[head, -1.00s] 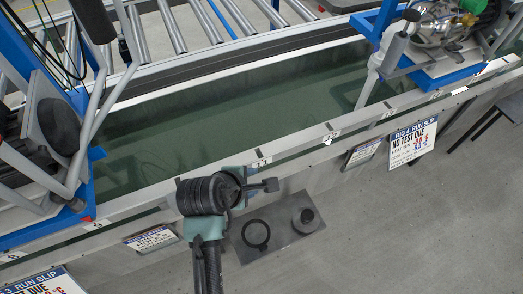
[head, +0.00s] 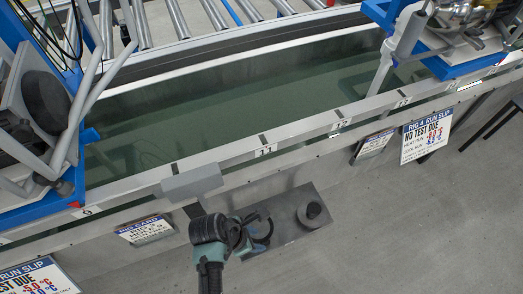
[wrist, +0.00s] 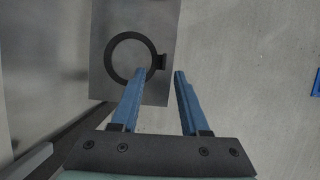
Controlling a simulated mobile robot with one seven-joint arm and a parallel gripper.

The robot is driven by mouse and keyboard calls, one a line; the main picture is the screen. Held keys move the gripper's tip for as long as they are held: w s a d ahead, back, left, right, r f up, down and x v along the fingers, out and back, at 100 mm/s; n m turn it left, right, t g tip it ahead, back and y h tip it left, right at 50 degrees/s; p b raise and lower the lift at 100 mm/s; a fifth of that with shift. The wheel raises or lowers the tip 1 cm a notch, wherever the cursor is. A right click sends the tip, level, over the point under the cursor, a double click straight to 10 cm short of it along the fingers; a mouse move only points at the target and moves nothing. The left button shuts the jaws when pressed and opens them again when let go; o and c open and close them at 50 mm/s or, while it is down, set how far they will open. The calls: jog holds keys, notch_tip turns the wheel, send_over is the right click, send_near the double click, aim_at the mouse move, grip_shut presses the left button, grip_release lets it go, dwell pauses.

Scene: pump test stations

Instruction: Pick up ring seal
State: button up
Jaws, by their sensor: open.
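The ring seal is a flat black ring lying on a dark grey plate. In the wrist view the ring seal (wrist: 110,55) is at the upper left, and a small dark tab or block shows at its right side. My gripper (wrist: 160,73) is open, its two blue fingers apart with nothing between them. The left fingertip overlaps the ring's lower right edge in the picture; contact cannot be told. In the head view my gripper (head: 258,226) is over the left part of the plate and partly hides the ring.
The grey plate (head: 284,218) also bears a black round stepped part (head: 313,211) to the right. A long water trough (head: 240,120) with a metal rim runs behind it. Signs (head: 428,135) hang on its front. Open grey floor lies to the right.

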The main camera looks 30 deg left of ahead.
aim_at(265, 242)
jog(key=x, duration=0.1)
jog(key=b+x, duration=0.1)
jog(key=x, duration=0.1)
jog(key=b+x, duration=0.1)
jog(key=shift+w+d+f, duration=0.15)
jog(key=shift+d+f, duration=0.1)
jog(key=shift+d, duration=0.15)
grip_shut()
